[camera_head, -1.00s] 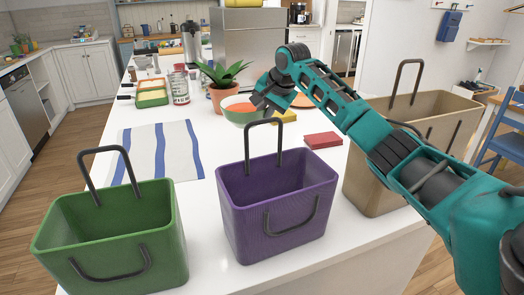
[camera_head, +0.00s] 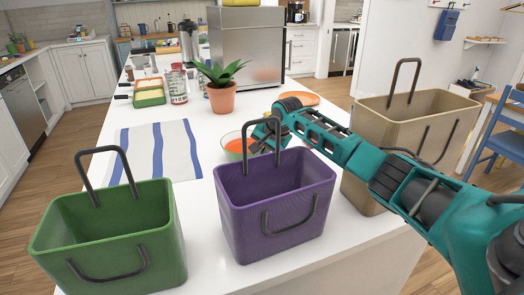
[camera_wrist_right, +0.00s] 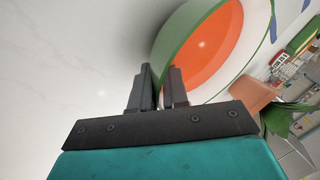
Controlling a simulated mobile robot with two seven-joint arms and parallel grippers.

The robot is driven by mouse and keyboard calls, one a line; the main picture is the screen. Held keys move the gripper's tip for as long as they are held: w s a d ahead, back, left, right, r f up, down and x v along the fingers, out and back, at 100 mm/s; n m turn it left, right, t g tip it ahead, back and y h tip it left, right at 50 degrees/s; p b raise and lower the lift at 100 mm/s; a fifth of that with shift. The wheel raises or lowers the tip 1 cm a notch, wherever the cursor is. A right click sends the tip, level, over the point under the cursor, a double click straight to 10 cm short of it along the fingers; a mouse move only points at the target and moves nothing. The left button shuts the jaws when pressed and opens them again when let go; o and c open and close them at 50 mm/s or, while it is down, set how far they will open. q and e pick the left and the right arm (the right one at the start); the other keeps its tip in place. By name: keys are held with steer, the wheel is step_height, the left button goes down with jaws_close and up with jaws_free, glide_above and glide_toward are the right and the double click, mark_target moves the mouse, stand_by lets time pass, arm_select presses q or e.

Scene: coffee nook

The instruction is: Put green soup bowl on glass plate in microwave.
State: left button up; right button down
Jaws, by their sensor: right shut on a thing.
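The green soup bowl (camera_head: 233,144), with orange soup in it, is over the white counter behind the purple basket. It fills the upper part of the right wrist view (camera_wrist_right: 226,50). My right gripper (camera_wrist_right: 160,78) is shut on the bowl's rim; in the head view its fingers (camera_head: 254,138) are partly hidden by the basket handle. I cannot tell how far the bowl is above the counter. The steel box (camera_head: 247,50) farther back appears to be the microwave; its inside and any glass plate are not visible. My left gripper is not in view.
Green (camera_head: 110,235), purple (camera_head: 275,205) and tan (camera_head: 412,125) baskets with upright handles line the near edge. A potted plant (camera_head: 222,98) stands behind the bowl. A striped cloth (camera_head: 158,152) lies flat at left; the counter between it and the plant is clear.

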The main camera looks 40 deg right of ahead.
steer(key=shift+w+r, duration=0.1)
steer(key=c, duration=1.6)
jaws_free()
steer(key=shift+f, duration=0.2)
steer(key=o, duration=0.5)
steer(key=shift+r, duration=0.1)
